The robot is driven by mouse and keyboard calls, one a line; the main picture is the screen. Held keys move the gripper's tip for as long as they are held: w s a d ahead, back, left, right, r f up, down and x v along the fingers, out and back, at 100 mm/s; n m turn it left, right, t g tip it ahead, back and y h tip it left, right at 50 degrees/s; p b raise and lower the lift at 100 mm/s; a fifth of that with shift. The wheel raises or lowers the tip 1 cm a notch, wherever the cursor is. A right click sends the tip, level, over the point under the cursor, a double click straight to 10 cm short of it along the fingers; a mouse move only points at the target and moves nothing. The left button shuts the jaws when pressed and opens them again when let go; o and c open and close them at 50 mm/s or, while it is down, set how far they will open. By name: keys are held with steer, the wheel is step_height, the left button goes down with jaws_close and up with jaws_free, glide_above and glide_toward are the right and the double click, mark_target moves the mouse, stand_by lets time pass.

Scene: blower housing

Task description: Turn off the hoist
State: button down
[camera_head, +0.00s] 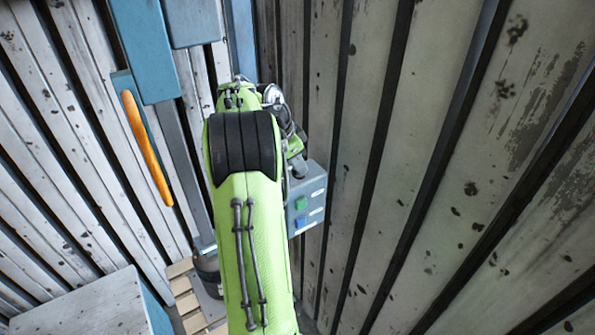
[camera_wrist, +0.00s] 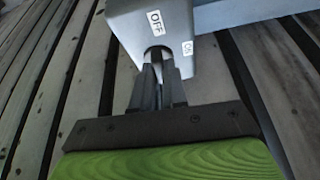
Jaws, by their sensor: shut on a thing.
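The grey-blue control box (camera_head: 310,182) is on the right-hand plank wall, with a green button (camera_head: 301,203) and pale labels on its face. In the wrist view the box (camera_wrist: 135,20) shows an OFF label (camera_wrist: 154,21) and an ON label (camera_wrist: 188,48). My gripper (camera_wrist: 159,54) reaches the box face just under the OFF label. Its dark fingers are close together, shut on a small dark control at that spot. The fingers mostly hide this control. In the head view my green arm hides most of the gripper.
A teal column with an orange bar (camera_head: 147,148) stands left of my arm. A pale box-shaped block (camera_head: 85,308) is at the lower left, with wooden slats (camera_head: 186,300) beside it. Plank walls close in on both sides. A blue-grey beam (camera_wrist: 240,12) runs beside the control box.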

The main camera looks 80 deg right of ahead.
steer(key=shift+n+h, duration=0.3)
steer(key=shift+n, duration=0.4)
steer(key=c, duration=1.2)
jaws_free()
steer(key=shift+o, duration=0.2)
steer(key=p+v, duration=0.5)
steer(key=v, duration=1)
steer(key=shift+r+p, duration=0.4)
steer(key=shift+r, duration=0.05)
steer(key=shift+s, duration=0.15)
